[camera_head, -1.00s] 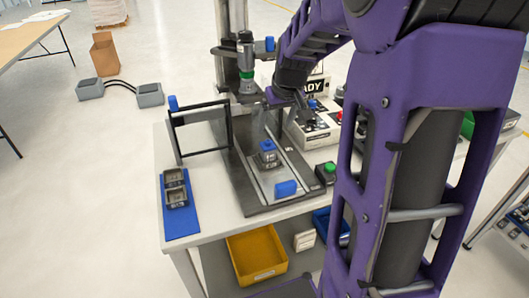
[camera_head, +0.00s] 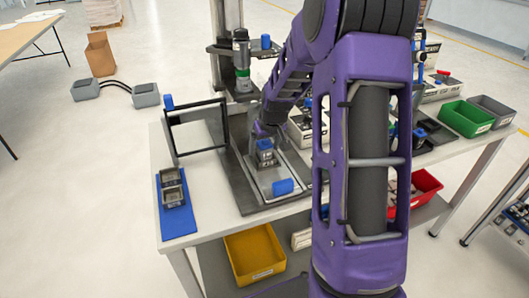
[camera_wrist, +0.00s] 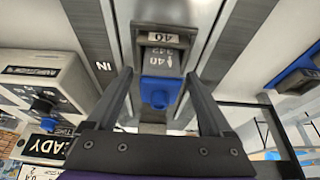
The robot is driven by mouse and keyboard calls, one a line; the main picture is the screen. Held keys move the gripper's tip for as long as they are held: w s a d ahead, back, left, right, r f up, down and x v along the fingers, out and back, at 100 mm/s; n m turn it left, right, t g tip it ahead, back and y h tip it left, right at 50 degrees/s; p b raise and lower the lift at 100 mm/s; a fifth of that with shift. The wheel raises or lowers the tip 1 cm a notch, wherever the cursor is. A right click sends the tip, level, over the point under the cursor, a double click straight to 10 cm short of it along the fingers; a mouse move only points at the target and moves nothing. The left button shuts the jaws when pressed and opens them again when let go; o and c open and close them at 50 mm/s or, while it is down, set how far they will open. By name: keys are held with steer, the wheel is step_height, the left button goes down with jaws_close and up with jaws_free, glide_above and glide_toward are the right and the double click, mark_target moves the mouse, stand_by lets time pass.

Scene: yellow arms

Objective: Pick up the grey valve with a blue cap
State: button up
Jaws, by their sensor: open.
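The grey valve with a blue cap (camera_head: 265,153) stands on the metal plate of the press fixture, in the middle of the bench. In the wrist view the valve (camera_wrist: 160,62) shows a grey body with a number label, and its blue cap (camera_wrist: 160,92) points towards me. My gripper (camera_wrist: 160,85) is open, with one finger on each side of the blue cap and gaps on both sides. Nothing is held. In the head view my arm comes down from the right and the gripper is just behind the valve, mostly hidden.
A press column with a green-ringed tool (camera_head: 242,65) rises behind the valve. A clear framed guard (camera_head: 197,128) stands left. A blue tray (camera_head: 178,220) with grey holders lies at the left edge. A blue block (camera_head: 283,187) sits in front. A control box (camera_wrist: 45,85) is close by.

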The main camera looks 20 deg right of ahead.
jaws_close()
stand_by(0.5)
